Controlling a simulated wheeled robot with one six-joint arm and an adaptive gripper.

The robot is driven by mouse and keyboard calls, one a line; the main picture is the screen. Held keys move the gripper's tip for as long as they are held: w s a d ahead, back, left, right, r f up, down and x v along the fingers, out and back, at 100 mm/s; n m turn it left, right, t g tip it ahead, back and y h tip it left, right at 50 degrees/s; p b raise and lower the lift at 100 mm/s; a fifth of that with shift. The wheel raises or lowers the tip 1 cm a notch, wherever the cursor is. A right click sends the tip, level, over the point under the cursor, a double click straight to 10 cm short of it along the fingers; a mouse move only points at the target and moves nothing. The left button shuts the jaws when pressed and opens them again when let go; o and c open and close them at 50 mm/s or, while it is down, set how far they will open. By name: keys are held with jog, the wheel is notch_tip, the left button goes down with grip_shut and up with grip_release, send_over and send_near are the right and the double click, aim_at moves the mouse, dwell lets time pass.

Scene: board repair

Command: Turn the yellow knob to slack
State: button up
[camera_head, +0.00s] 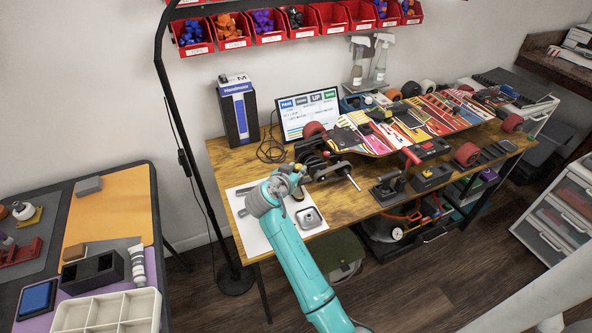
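My gripper (292,174) is at the end of my teal arm, over the left part of the wooden workbench (350,204). It is beside the dark metal truck assembly (318,160) at the left end of a colourful skateboard deck (430,112). A small yellowish spot (299,194) shows right by my gripper's wrist. I cannot tell whether it is the yellow knob. No other yellow knob can be made out, and my gripper and arm hide part of this area. The fingers are too small and covered to tell whether they are open or shut.
A white sheet (248,228) and a small metal tray (309,217) lie near the bench's front left. A screen (308,115) and a blue-white box (238,110) stand behind. Dark tool blocks (388,186) stand along the front edge. A lamp pole (200,175) rises at the left.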

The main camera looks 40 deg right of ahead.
jog(key=o, duration=0.3)
jog(key=shift+a, duration=0.1)
jog(key=v, duration=1.2)
jog(key=shift+s+f, duration=0.1)
jog(key=shift+f, duration=0.05)
